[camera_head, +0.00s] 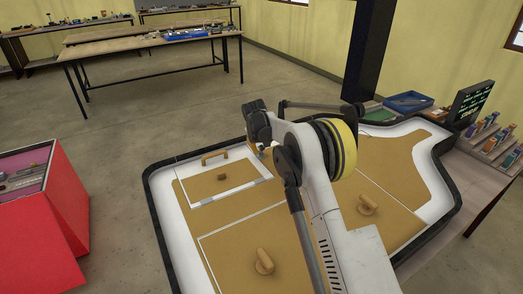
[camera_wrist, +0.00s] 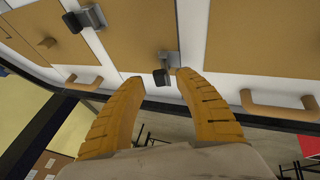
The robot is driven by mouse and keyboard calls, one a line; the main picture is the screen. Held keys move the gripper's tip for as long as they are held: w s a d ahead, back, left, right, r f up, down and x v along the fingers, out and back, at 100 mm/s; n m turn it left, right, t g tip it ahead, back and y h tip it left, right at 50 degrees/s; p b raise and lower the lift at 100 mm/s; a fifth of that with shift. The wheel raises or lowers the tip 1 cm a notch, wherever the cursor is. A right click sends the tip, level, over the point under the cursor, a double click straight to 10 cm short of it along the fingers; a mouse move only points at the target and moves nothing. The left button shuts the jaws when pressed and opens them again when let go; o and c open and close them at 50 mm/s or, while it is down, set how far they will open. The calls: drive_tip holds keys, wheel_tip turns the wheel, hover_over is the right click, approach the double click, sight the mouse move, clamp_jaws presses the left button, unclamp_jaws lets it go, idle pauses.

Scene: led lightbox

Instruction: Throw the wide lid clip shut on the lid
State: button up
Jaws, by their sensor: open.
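In the wrist view, my gripper (camera_wrist: 160,80) is open, with its two orange fingers well apart. A clip with a grey metal plate and a dark block (camera_wrist: 164,66) lies between and just beyond the fingertips; contact cannot be told. A second clip (camera_wrist: 85,18) with a broader-looking plate sits at the upper left. Tan panels edged in white (camera_wrist: 135,38) lie around both clips. I cannot tell for certain which clip is the wide one. In the head view, my arm hides the gripper's fingertips and the clips.
Tan handles (camera_wrist: 278,105) and (camera_wrist: 85,83) flank the fingers. The head view shows the dark-rimmed box top (camera_head: 160,225) with a looped handle (camera_head: 215,156) and knobs (camera_head: 264,262). A red cabinet (camera_head: 50,225) stands left; a blue tray (camera_head: 408,102) lies at right.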

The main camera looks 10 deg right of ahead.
drive_tip(key=shift+w+d+f, duration=0.1)
drive_tip(key=shift+w+f, duration=0.25)
drive_tip(key=shift+f, duration=0.25)
clamp_jaws()
